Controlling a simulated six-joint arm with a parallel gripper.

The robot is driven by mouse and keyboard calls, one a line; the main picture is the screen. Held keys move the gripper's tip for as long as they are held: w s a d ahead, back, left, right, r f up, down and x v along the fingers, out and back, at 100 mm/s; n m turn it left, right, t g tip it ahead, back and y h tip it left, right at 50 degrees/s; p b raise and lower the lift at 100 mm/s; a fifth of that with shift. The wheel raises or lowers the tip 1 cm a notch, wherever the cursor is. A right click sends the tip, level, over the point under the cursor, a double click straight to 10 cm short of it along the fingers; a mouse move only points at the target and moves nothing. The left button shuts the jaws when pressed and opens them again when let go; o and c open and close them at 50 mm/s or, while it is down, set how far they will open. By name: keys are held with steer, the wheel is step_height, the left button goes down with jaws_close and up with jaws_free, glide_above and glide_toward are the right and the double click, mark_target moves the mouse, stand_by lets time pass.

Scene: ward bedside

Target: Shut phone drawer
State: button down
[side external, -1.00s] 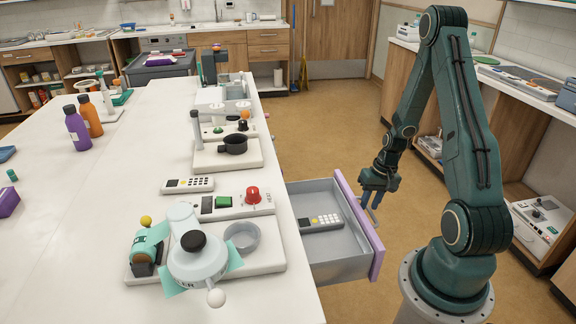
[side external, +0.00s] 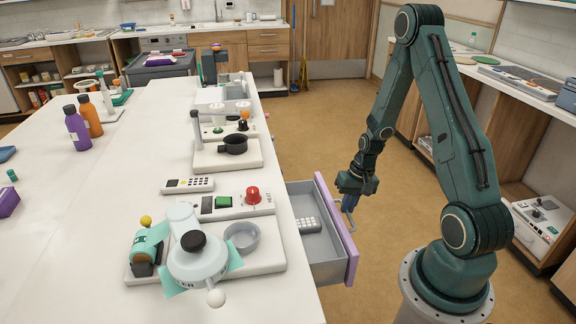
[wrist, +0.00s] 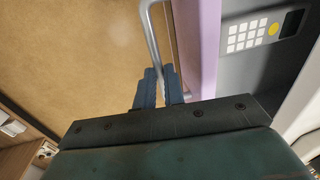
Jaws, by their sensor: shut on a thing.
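The phone drawer (side external: 349,245), grey with a purple front, sticks out partway from the side of the white counter. A grey handset phone (side external: 309,225) lies inside it, partly hidden by the counter edge. The phone's keypad and dark screen also show in the wrist view (wrist: 262,31). My gripper (side external: 349,205) is at the outer side of the purple front. In the wrist view my blue fingers (wrist: 159,90) are shut on the metal drawer handle (wrist: 151,35), one on each side of the bar.
The floor (side external: 330,120) beside the drawer is clear.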

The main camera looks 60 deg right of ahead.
mark_target(298, 220)
steer(key=w+a, duration=1)
steer(key=shift+w+a, duration=0.3)
steer(key=shift+a, duration=0.1)
steer(key=c, duration=1.5)
jaws_free()
